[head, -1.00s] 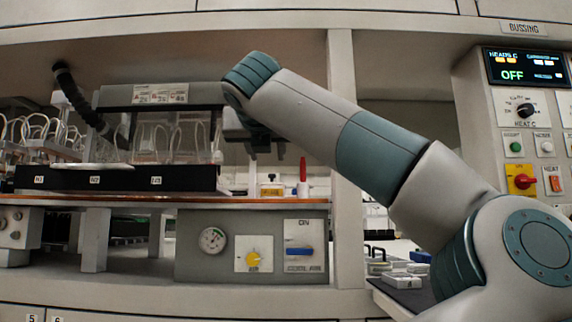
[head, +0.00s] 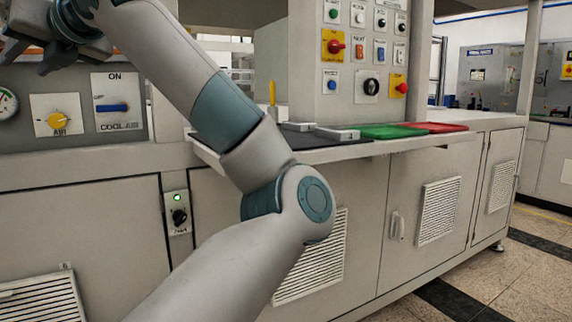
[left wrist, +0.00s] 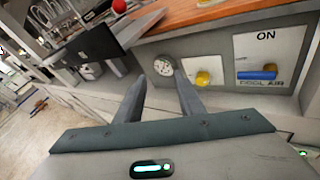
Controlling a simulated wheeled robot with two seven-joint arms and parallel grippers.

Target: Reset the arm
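My left arm crosses the head view from the bottom to the upper left. My left gripper (head: 35,55) is at the upper left edge, in front of the panel with the cool air switch, and partly cut off. In the left wrist view my left gripper (left wrist: 160,80) has its two fingers apart with nothing between them. They point toward the panel with a round gauge (left wrist: 168,66), a yellow knob (left wrist: 203,78) and a blue COOL AIR switch (left wrist: 257,75). My right gripper is in neither view.
A control post (head: 350,100) with several buttons stands behind a ledge. On the ledge lie a green mat (head: 385,131) and a red mat (head: 434,127). Cabinet doors with vents (head: 440,212) run below. Open floor (head: 490,285) lies at the lower right.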

